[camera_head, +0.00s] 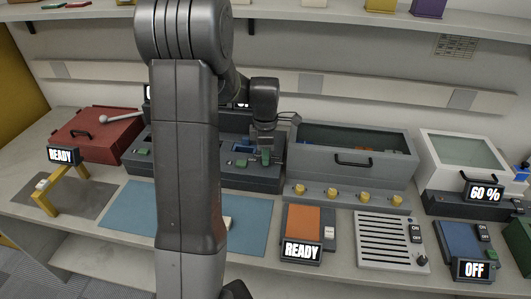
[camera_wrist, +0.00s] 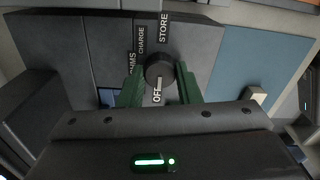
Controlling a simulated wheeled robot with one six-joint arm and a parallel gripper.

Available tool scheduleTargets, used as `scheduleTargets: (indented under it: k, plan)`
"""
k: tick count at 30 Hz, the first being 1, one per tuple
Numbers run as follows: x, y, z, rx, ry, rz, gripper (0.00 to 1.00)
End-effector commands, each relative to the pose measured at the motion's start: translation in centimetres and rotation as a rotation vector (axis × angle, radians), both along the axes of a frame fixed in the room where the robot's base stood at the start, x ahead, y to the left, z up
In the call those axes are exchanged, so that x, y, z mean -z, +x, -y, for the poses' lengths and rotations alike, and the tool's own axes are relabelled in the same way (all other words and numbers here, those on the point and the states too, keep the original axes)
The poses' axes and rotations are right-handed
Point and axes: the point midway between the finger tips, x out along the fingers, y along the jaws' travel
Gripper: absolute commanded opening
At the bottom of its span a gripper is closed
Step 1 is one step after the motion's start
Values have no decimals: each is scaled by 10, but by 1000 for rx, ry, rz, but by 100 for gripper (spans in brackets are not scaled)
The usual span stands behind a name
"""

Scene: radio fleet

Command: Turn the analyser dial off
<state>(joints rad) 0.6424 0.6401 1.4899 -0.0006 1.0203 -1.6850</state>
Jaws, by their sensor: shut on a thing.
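The dial (camera_wrist: 159,68) is a round dark knob on a grey panel, with the words OFF, CHARGE, STORE and a partly hidden word ending in MS around it. A pale mark on its near side points toward OFF. My gripper (camera_wrist: 160,86) has green fingers on both sides of the dial and is shut on it. In the head view my gripper (camera_head: 264,152) is down at the right part of a dark grey console (camera_head: 240,180). The dial is hidden there. A display behind my arm is mostly covered.
A red case (camera_head: 95,135) stands to the left. A lidded bin (camera_head: 350,155) stands right of the console, with yellow knobs in front. A blue mat (camera_head: 255,215) lies in front. A READY unit (camera_head: 302,250) and a slotted panel (camera_head: 385,240) stand at front right.

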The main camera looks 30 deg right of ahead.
Motion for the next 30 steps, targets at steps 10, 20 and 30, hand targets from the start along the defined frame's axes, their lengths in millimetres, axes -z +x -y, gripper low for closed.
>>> scheduleTargets:
  k: [10, 20, 30]
  plan:
    - [-1, 1, 1, -1, -2, 1, 52]
    - [-18, 1, 1, 0, -3, 4, 52]
    - [-94, 2, 1, 0, -5, 5, 52]
